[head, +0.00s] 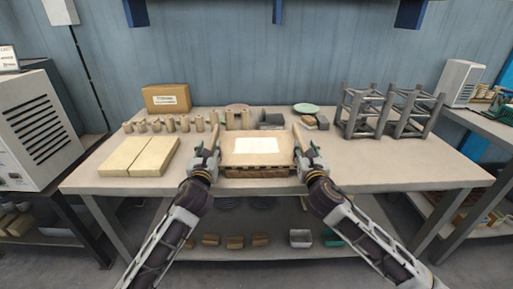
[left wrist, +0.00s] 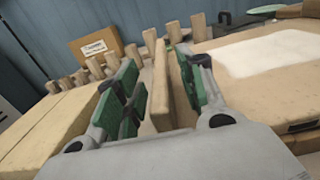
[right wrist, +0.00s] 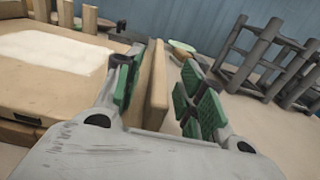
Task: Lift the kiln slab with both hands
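The kiln slab (head: 231,155), tan with a white patch on top, lies flat at the front middle of the table on a low brown support. An upright tan strip stands along each side of it. My left gripper (head: 207,149) is at the slab's left side. In the left wrist view its green-padded fingers are apart, with the left strip (left wrist: 161,92) between them. My right gripper (head: 306,150) is at the right side. In the right wrist view its fingers are apart around the right strip (right wrist: 157,90). I cannot tell whether the strips are joined to the slab.
Two pale yellow blocks (head: 138,157) lie left of my left gripper. Several short posts (head: 170,125) and a cardboard box (head: 167,98) stand behind. Grey racks (head: 387,112) stand at the back right. The table's (head: 400,171) front right is clear.

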